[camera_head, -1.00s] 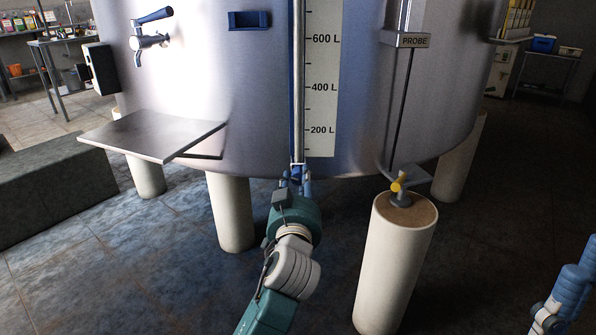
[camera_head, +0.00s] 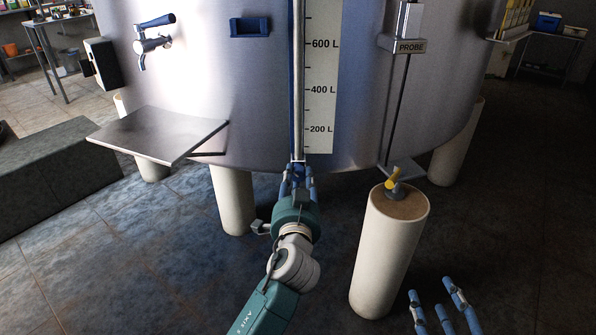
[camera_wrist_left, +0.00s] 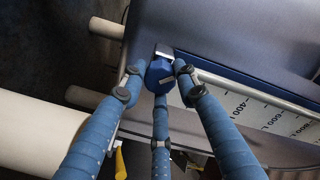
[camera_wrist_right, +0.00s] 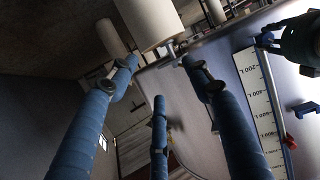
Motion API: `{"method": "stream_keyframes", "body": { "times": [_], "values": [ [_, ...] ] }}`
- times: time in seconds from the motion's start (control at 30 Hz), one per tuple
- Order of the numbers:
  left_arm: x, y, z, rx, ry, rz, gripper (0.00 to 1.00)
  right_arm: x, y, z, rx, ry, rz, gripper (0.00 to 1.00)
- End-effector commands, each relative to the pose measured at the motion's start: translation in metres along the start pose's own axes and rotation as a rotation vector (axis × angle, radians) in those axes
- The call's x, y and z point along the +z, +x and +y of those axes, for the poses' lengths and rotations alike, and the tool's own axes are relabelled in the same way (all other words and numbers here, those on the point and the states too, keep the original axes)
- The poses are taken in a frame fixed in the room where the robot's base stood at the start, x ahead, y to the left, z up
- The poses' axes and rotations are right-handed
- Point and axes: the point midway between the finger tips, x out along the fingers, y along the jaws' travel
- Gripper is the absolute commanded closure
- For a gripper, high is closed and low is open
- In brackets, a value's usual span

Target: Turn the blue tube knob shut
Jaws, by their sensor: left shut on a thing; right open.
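The blue tube knob (camera_wrist_left: 158,75) shows in the left wrist view, at the lower end of the clear level tube. In the head view the tube (camera_head: 298,80) runs down the tank front beside the litre scale, and the knob is mostly hidden by my left gripper. My left gripper (camera_head: 298,172) is at the tube's bottom end, its blue fingers closed around the knob; it also shows in the left wrist view (camera_wrist_left: 157,80). My right gripper (camera_head: 440,298) is open and empty at the lower right of the head view, low in front of the tank, apart from everything.
A metal shelf (camera_head: 160,135) juts from the tank at left. A blue-handled tap (camera_head: 153,38) is above it. Floor between the pillars is open.

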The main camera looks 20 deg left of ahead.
Motion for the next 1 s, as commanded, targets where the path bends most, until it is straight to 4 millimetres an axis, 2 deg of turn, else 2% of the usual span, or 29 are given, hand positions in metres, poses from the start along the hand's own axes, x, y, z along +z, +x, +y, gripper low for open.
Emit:
{"method": "stream_keyframes", "body": {
  "times": [0.1, 0.27, 0.4, 0.53, 0.6, 1.0],
  "values": [
    [-0.003, 0.0, -0.002, 0.001, 0.08, -0.005, 0.95, 0.045, -0.014, 0.006, 0.012, 0.0, -0.21, 0.5],
    [-0.003, 0.0, -0.002, 0.001, 0.193, -0.008, 0.95, 0.105, -0.048, 0.014, 0.029, 0.003, -0.488, 0.5],
    [-0.003, 0.0, -0.001, 0.0, 0.295, -0.012, 0.95, 0.149, -0.09, 0.019, 0.043, 0.009, -0.723, 0.5],
    [-0.003, 0.0, -0.001, -0.001, 0.387, -0.015, 0.95, 0.18, -0.137, 0.022, 0.054, 0.017, -0.929, 0.5],
    [-0.002, 0.0, -0.001, -0.001, 0.435, -0.017, 0.95, 0.185, -0.151, 0.023, 0.057, 0.019, -0.984, 0.5],
    [-0.002, 0.0, 0.0, -0.003, 0.656, -0.023, 0.95, 0.169, -0.152, 0.023, 0.056, 0.019, -0.976, 0.5]
  ]
}}
